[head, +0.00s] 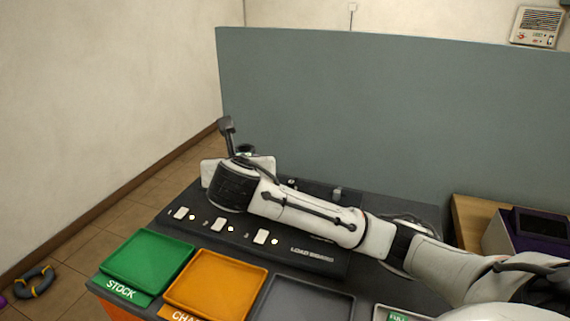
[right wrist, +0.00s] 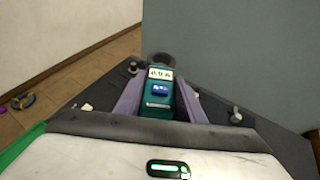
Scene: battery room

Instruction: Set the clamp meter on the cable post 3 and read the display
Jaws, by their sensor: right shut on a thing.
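The clamp meter (right wrist: 160,92) is a teal body with a lit pale display, a blue button and a dark ring-shaped jaw at its far end. My right gripper (right wrist: 158,104) is shut on its body, with a purple finger on each side. The display characters are too small to read surely. In the head view my right arm reaches left across the load board and mostly hides the meter. Posts stand on the board, one left of the meter (right wrist: 133,68) and one right (right wrist: 236,116). I cannot tell which is post 3, or whether the jaw surrounds a post. My left gripper is out of view.
A green STOCK tray (head: 115,272), an orange tray (head: 190,301) and a grey tray (head: 285,312) line the front. White switches (head: 218,224) sit on the load board (head: 330,262). A grey-blue partition (head: 380,110) stands behind. A dark ring-shaped thing (head: 35,283) lies on the floor.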

